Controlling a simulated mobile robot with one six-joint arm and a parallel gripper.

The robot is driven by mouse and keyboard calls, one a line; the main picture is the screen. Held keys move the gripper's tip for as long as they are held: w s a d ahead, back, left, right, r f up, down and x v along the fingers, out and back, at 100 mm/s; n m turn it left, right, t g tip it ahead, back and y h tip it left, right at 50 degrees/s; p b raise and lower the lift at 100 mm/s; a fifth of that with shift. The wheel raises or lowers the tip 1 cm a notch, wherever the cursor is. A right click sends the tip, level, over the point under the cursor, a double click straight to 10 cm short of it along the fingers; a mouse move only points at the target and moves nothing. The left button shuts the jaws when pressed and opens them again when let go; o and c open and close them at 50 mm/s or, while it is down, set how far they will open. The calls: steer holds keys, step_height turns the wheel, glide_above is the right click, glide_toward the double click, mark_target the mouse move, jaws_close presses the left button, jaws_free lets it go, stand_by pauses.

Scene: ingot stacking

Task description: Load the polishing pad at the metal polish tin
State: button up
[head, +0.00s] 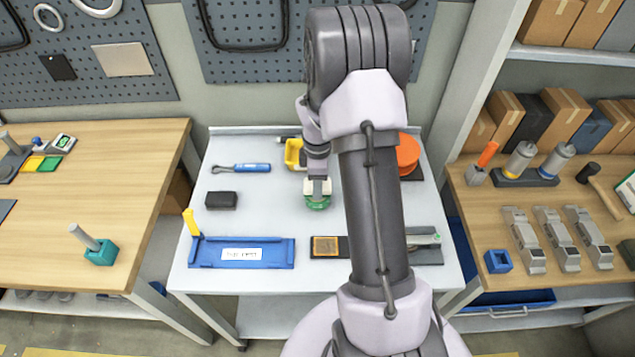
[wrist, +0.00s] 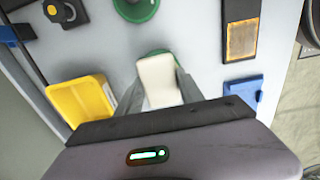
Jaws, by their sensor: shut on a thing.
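My gripper (head: 318,187) is shut on the cream polishing pad, low over the middle of the grey table. In the wrist view the pad (wrist: 159,80) sits between the two grey fingers.
A yellow holder (head: 293,153) stands just behind my gripper. A blue tray (head: 241,265), a black block (head: 221,200), a blue-handled tool (head: 252,168) and a brown-faced plate (head: 326,246) lie around. An orange disc (head: 408,152) is at the back right. Clear table lies left of the gripper.

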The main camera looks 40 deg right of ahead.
steer(key=shift+f, duration=0.4)
stand_by(0.9)
step_height(320, 180, up, 7)
steer(key=p, duration=0.5)
steer(key=shift+r+p, duration=0.15)
steer(key=shift+p, duration=0.15)
